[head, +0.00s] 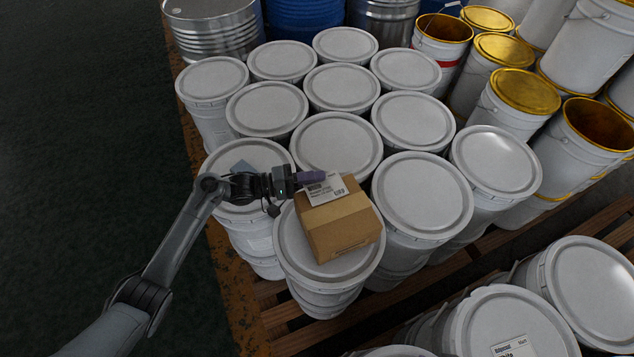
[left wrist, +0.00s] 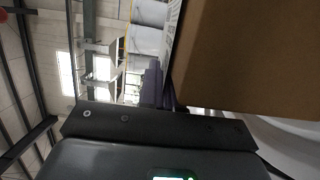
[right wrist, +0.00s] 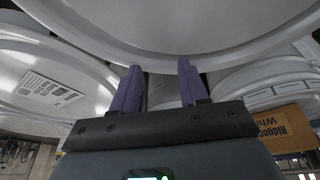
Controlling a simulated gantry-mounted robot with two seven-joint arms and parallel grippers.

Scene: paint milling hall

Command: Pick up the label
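The label (head: 326,190) is a small white card with dark print. It lies at the upper left of the top of a brown cardboard box (head: 343,224), which stands on a white bucket lid. My left gripper (head: 312,178) is at the label's left edge, with its purple fingers close together on it. In the left wrist view the fingers (left wrist: 162,85) meet at the label's thin pale edge (left wrist: 173,28), beside the box (left wrist: 250,55). The near finger hides part of the grip. My right gripper (right wrist: 160,85) is open and empty, facing a bucket lid.
Several lidded white buckets (head: 343,87) stand closely packed on a wooden pallet (head: 240,300). Yellow-lidded and open pails (head: 600,125) crowd the right. Drums (head: 212,25) stand at the back. The dark floor (head: 80,130) at left is clear.

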